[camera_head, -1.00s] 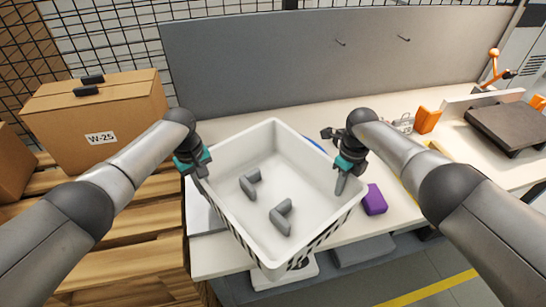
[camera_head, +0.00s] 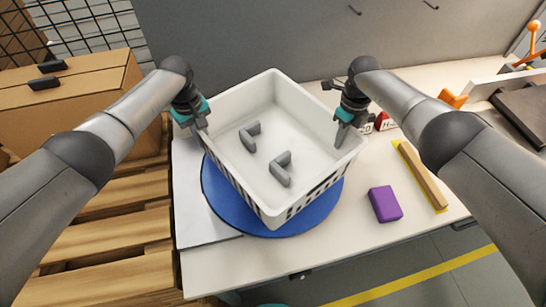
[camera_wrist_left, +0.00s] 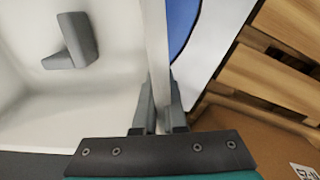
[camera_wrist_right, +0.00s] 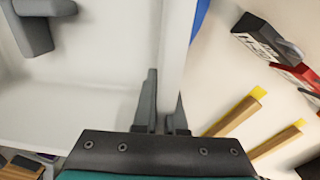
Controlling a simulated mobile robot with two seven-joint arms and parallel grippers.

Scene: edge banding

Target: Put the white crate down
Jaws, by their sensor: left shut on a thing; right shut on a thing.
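The white crate (camera_head: 237,172) is in the middle of the head view, with two grey angled parts (camera_head: 250,136) (camera_head: 281,169) inside. It is over a round blue disc (camera_head: 222,205) on the table; I cannot tell if it touches the disc. My left gripper (camera_head: 203,128) is shut on the crate's left wall, and that wall shows between its fingers in the left wrist view (camera_wrist_left: 158,105). My right gripper (camera_head: 343,132) is shut on the crate's right wall, which also runs between its fingers in the right wrist view (camera_wrist_right: 166,105).
A purple block (camera_head: 385,204) and a wooden strip on yellow (camera_head: 423,178) lie right of the crate. Small black and red items (camera_head: 383,122) are behind. A cardboard box (camera_head: 65,105) stands on pallets (camera_head: 120,230) at left.

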